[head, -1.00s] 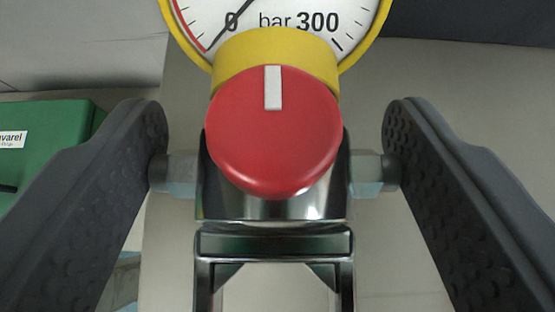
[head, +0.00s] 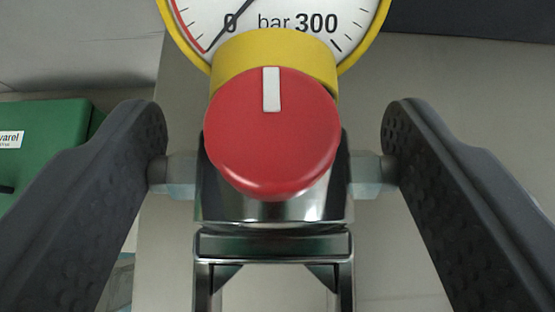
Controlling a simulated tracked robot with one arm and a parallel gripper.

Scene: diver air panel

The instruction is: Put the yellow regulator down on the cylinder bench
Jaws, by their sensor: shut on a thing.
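The yellow regulator (head: 272,58) fills the middle of the head view. It has a yellow-rimmed gauge marked in bar up to 300, a red knob with a white mark, and a metal body with a frame-like yoke below. My gripper (head: 272,174) is shut on the regulator, its two dark pads pressing the metal stubs on either side. The regulator looks upright between the fingers. A plain grey-beige surface (head: 440,110) lies behind and below it; I cannot tell if it is the cylinder bench or whether the regulator touches it.
A green case (head: 45,150) with a white label stands at the left, partly behind the left finger. A dark strip (head: 480,22) runs along the top right. A pale bluish item shows at the lower left, mostly hidden. The surface at the right looks clear.

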